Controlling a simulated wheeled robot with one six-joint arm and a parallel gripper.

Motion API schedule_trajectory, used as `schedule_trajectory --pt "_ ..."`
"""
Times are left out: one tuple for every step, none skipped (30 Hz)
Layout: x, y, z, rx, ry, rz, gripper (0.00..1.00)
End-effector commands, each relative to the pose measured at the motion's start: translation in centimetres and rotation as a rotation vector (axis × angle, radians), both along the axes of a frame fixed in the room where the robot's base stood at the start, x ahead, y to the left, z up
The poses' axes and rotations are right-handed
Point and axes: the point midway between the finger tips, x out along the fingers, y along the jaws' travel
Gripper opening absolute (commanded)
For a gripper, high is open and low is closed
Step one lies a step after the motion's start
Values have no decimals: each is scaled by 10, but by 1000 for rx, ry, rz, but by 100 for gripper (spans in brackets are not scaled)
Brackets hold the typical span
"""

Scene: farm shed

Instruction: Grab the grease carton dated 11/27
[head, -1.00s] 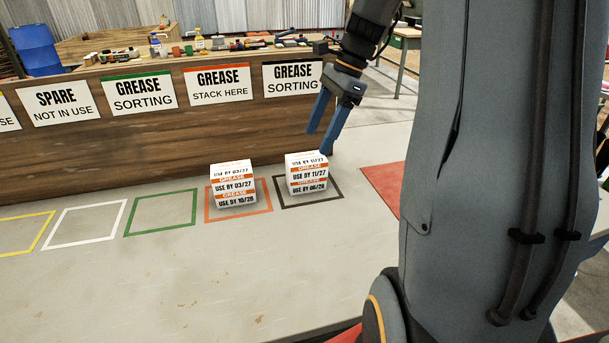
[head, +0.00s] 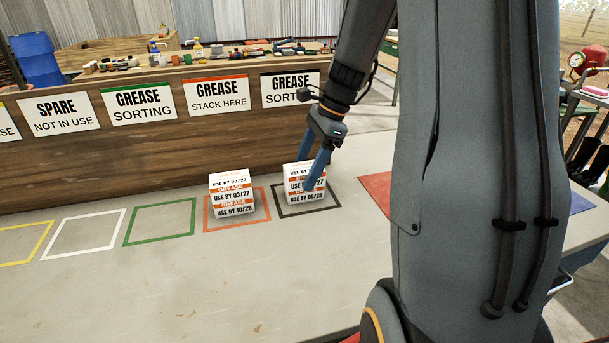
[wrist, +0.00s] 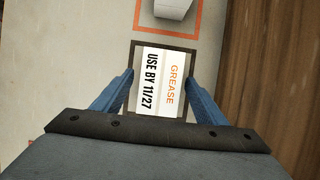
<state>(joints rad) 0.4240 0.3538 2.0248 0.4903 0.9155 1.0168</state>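The white carton dated 11/27 (head: 292,183), with an orange GREASE band, sits on top of a carton dated 06/28 (head: 296,199) inside the black square (head: 333,205). In the wrist view, the top label of the 11/27 carton (wrist: 160,85) lies between my fingers. My gripper (head: 314,172) is open above this stack, pointing down, with one finger covering part of its right side in the head view. In the wrist view the fingers of my gripper (wrist: 158,76) stand apart on either side of the carton. Whether they touch it I cannot tell.
A second stack stands left in the orange square (head: 263,222): a carton dated 03/27 (head: 231,190) on one dated 10/28 (head: 233,208). Green (head: 127,238), white (head: 50,246) and yellow squares further left are empty. A wooden panel (head: 150,145) with signs rises behind.

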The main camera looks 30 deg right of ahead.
Motion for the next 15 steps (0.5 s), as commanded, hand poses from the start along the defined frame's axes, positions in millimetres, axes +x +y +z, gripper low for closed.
schedule_trajectory --pt "0 0 0 0 0 0 57" --pt "0 0 0 0 0 0 52" --pt "0 0 0 0 0 0 45" --pt "0 0 0 0 0 0 40" --pt "0 0 0 0 0 0 35" --pt "0 0 0 0 0 0 28" --pt "0 0 0 0 0 0 23" --pt "0 0 0 0 0 0 22" --pt "0 0 0 0 0 0 22" --pt "0 0 0 0 0 0 22" --pt "0 0 0 0 0 0 22" --pt "0 0 0 0 0 0 22" --pt "0 0 1 0 0 1 22" --pt "0 0 1 0 -1 1 22" --pt "0 0 3 0 -1 1 22"
